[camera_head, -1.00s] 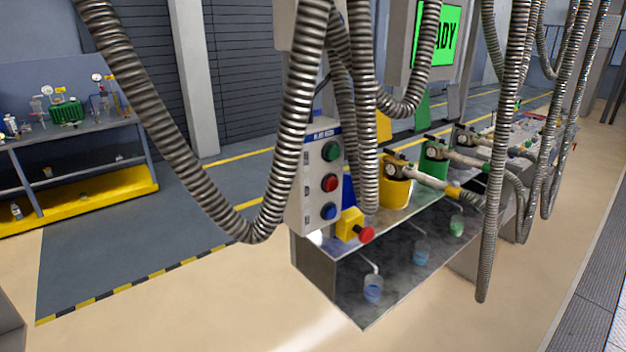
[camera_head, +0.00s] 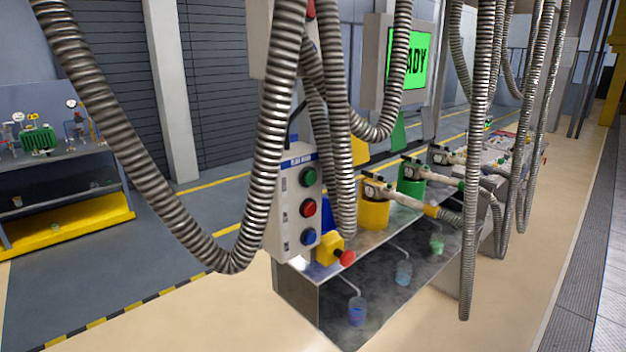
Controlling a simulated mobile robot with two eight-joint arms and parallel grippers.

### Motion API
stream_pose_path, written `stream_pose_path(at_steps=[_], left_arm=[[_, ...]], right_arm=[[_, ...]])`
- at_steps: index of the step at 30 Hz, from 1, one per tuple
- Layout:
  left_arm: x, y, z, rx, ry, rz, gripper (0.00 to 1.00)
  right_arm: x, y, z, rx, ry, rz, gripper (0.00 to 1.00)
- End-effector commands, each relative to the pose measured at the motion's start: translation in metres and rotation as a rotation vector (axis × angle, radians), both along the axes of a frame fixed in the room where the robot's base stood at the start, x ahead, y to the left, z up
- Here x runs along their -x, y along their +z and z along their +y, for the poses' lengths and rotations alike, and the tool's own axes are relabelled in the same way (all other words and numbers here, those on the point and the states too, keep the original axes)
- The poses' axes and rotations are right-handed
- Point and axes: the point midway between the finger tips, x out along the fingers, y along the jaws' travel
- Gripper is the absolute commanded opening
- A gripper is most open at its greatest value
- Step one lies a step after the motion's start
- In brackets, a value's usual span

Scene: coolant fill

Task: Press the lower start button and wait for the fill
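A light grey control box (camera_head: 291,216) hangs at the near end of the fill station. Its face carries a green button (camera_head: 308,177) on top, a red button (camera_head: 308,208) in the middle and a blue button (camera_head: 308,237) at the bottom. A yellow box with a red mushroom button (camera_head: 346,258) sits just below and to the right. A screen (camera_head: 409,58) behind glows green; its word is partly covered by a hose, with "ADY" showing. Neither of my grippers is in view.
Thick ribbed metal hoses (camera_head: 206,245) hang in front of the station. Yellow and green holders (camera_head: 374,214) with nozzles line the metal bench (camera_head: 296,292), with small containers below. A shelf (camera_head: 65,238) stands at the left. The beige floor (camera_head: 215,318) in front is clear.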

Motion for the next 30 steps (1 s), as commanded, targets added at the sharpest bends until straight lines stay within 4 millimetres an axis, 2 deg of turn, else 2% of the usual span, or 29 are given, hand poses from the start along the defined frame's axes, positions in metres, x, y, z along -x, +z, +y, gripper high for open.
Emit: stream_pose_path(at_steps=[1,9,10,30], left_arm=[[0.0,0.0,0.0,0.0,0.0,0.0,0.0],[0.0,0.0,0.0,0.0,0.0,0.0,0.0],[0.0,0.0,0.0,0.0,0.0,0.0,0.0],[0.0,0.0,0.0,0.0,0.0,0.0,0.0]], right_arm=[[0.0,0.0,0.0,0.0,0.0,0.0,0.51],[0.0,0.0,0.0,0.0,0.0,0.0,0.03],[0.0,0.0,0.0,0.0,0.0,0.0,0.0],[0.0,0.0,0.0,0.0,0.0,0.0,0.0]])
